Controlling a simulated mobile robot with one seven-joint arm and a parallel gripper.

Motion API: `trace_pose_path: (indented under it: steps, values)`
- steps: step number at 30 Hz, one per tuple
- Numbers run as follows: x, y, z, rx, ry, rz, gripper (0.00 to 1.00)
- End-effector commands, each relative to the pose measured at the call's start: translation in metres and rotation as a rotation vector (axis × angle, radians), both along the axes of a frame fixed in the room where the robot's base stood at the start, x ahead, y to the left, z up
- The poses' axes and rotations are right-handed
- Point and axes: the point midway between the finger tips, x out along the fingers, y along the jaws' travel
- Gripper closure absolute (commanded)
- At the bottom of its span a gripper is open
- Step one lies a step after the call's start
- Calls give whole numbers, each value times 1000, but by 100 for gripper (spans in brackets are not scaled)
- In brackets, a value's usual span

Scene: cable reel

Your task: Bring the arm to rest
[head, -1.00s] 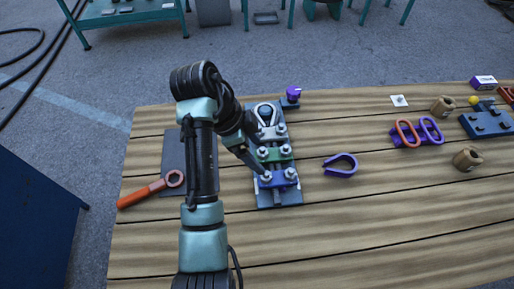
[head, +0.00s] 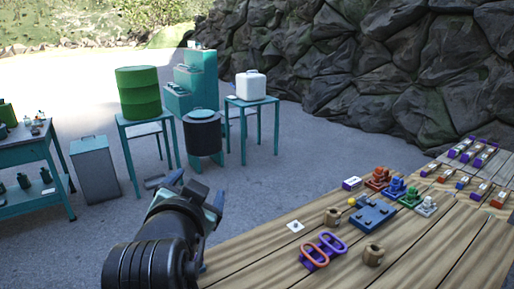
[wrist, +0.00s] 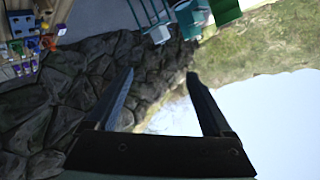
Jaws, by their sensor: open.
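My gripper (head: 190,185) is raised in the head view, in front of the paved yard and beyond the left edge of the wooden table (head: 285,262). Its fingers point away from me. In the wrist view my gripper (wrist: 160,90) shows two dark fingers spread apart with nothing between them. Past them are the rock wall, grass and bright sky. My black arm link fills the lower left of the head view and hides part of the ground.
Teal stands hold a green drum (head: 138,92) and a white canister (head: 251,85). A rock wall (head: 370,60) stands behind.

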Motion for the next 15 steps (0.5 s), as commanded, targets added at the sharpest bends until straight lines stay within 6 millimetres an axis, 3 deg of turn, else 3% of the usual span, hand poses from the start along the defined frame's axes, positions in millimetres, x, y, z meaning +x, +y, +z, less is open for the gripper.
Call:
trace_pose_path:
  steps: [1, 3, 5, 9, 12, 15]
  values:
    - [-6, -16, 38, -37, -129, 6, 15]
    - [-19, -34, 88, -103, -301, 8, 15]
    - [-36, -48, 128, -165, -444, -1, 15]
    - [-90, -77, 206, -311, -744, -62, 15]
    - [-129, -90, 244, -399, -901, -115, 15]
    - [-157, -97, 266, -460, -1005, -158, 15]
